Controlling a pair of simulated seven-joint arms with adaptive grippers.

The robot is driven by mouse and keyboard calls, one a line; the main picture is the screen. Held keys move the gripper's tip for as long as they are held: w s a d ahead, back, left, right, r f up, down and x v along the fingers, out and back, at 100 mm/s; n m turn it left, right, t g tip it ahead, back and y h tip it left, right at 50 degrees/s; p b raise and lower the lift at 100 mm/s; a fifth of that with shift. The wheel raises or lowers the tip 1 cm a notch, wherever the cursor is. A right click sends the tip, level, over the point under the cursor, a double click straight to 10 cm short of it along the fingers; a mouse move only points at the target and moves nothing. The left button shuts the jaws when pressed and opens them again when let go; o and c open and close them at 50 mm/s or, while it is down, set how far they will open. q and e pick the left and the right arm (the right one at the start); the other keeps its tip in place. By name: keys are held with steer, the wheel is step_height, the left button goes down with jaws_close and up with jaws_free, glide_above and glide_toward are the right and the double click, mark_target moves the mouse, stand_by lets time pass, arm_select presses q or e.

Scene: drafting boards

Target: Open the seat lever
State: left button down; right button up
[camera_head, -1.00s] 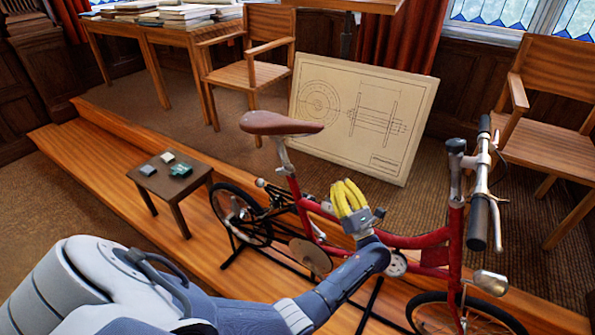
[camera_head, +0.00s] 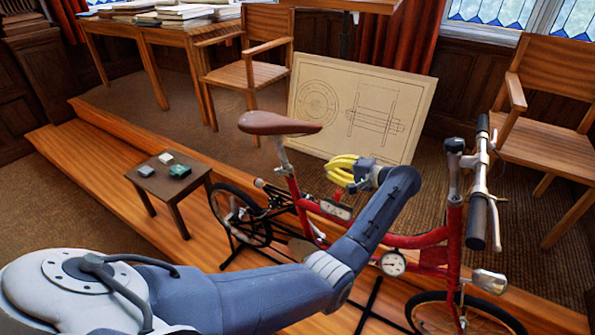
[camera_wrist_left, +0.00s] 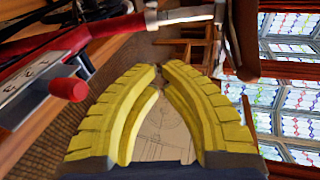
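The red bicycle stands upright, its brown saddle (camera_head: 280,123) on a silver seat post (camera_head: 282,152). A grey plate (camera_head: 335,209) with a red knob (camera_head: 337,195) is on the frame; the knob (camera_wrist_left: 66,88) shows left of the fingers in the wrist view. My left gripper (camera_head: 338,169), with yellow fingers, is right of the post and apart from it. Its fingertips (camera_wrist_left: 161,69) nearly meet, with nothing held. My right gripper is not in view.
A drawing board (camera_head: 405,95) leans behind the bicycle. The handlebar (camera_head: 478,195) rises at the right. A small stool (camera_head: 172,185) with small blocks stands at the left. Wooden chairs (camera_head: 250,72) and a book-laden table (camera_head: 155,32) are behind.

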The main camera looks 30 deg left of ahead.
mark_target(285, 174)
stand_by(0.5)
arm_select(q)
steer(key=shift+s+a+f, duration=0.45)
steer(key=shift+a+f, duration=0.15)
steer(key=shift+a, duration=1.15)
steer(key=shift+s+a+f, duration=0.5)
steer(key=shift+a+f, duration=0.05)
steer(key=shift+a, duration=1.25)
steer(key=shift+s+a+f, duration=0.45)
steer(key=shift+a+f, duration=0.15)
steer(key=shift+a, duration=1.15)
steer(key=shift+s+d+t, duration=0.1)
steer(key=shift+t, duration=0.2)
steer(key=shift+s+t, duration=0.2)
steer(key=shift+t, duration=0.2)
